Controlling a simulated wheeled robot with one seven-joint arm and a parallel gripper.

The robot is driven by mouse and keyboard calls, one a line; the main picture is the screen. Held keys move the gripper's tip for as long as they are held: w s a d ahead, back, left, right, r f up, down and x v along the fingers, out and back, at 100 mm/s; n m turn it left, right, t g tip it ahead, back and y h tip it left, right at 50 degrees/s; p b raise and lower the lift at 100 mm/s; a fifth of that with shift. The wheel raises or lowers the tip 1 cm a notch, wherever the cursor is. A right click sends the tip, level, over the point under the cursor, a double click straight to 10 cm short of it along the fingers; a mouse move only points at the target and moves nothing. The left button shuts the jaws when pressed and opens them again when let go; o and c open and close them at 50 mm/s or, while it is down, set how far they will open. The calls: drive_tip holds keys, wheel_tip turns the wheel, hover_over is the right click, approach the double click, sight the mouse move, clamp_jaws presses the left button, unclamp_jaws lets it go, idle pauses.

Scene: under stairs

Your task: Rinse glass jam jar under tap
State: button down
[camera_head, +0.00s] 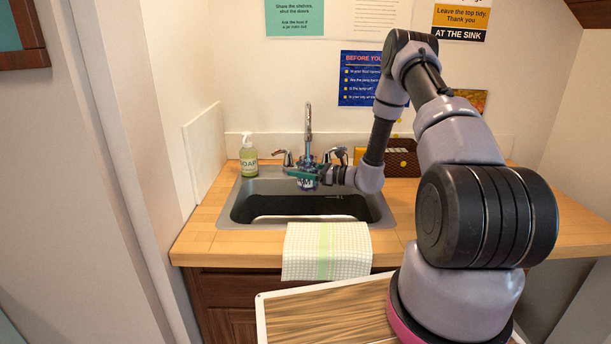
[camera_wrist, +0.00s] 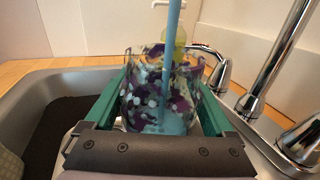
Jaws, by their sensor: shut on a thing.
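The glass jam jar (camera_wrist: 187,98) is clear with purple and white blotches and stands roughly upright, mouth up, in the wrist view. My gripper (camera_wrist: 162,92) is shut on it, with green fingers along both sides. A pale blue stream of water (camera_wrist: 171,45) runs down into the jar's mouth. In the head view the jar (camera_head: 307,183) is small and partly covered by my gripper (camera_head: 304,174), above the back of the sink (camera_head: 232,212). The tap (camera_head: 308,118) rises just behind and above it. The jar's underside is hidden.
A green soap bottle (camera_head: 248,158) stands left of the sink. Tap handles (camera_head: 283,157) flank the spout. A brown dotted box (camera_head: 404,158) stands to the right behind my arm. A checked towel (camera_head: 327,251) hangs over the front edge. The sink's front basin is clear.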

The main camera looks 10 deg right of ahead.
drive_tip(key=shift+d, duration=0.3)
drive_tip(key=shift+a, duration=0.15)
drive_tip(key=shift+a, duration=0.5)
drive_tip(key=shift+d, duration=0.15)
drive_tip(key=shift+d, duration=0.5)
drive_tip(key=s+a, duration=0.1)
drive_tip(key=s, duration=0.7)
idle(0.6)
idle(0.9)
